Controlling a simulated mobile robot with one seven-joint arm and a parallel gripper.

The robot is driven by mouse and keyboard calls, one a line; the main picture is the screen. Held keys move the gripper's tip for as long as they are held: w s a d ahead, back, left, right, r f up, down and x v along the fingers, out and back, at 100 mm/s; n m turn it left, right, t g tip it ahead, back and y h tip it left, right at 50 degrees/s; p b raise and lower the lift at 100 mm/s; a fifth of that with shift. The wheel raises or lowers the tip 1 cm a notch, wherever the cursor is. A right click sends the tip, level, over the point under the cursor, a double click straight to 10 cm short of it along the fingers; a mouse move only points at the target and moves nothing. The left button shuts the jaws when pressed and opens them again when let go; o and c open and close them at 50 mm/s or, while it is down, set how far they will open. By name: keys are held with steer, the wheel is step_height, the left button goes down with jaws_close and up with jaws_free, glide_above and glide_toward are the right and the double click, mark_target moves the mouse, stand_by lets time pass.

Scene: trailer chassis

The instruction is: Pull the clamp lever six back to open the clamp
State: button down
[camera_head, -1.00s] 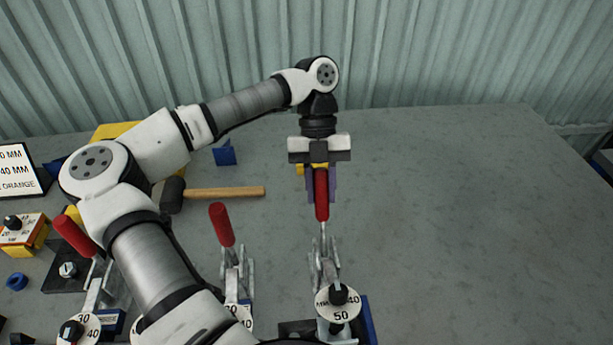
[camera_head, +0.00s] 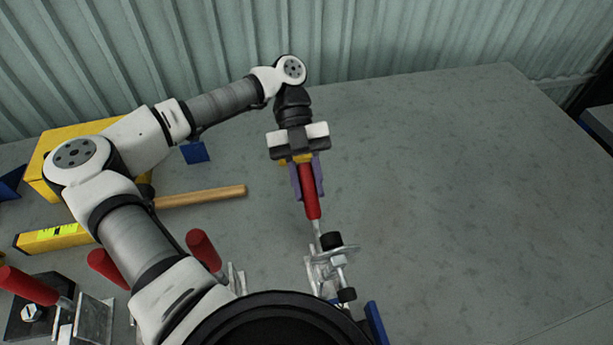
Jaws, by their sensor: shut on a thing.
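My gripper (camera_head: 307,180) is shut on the red handle of a clamp lever (camera_head: 312,205), with its purple fingers on either side of the grip. The lever leans away from me toward the back of the table. The metal clamp (camera_head: 322,268) stands at its lower end. A black knob with a disc (camera_head: 333,245) on the clamp is raised and tilted, seen nearly edge-on. No number six can be read on the clamp. Part of the clamp's base is hidden by my arm.
Other red-handled clamps (camera_head: 203,248) stand left, partly behind my arm. A wooden-handled hammer (camera_head: 205,196), a yellow level (camera_head: 55,236) and a yellow box (camera_head: 62,155) lie behind. A blue block (camera_head: 196,152) sits farther back. The right side of the table (camera_head: 460,190) is clear.

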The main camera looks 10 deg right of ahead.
steer(key=c, duration=1.1)
jaws_free()
steer(key=shift+w+f, duration=0.1)
steer(key=shift+f, duration=0.05)
steer(key=shift+c, duration=0.2)
steer(key=p+v, duration=0.1)
steer(key=v, duration=1.2)
steer(key=shift+w+r, duration=0.25)
steer(key=shift+r, duration=0.05)
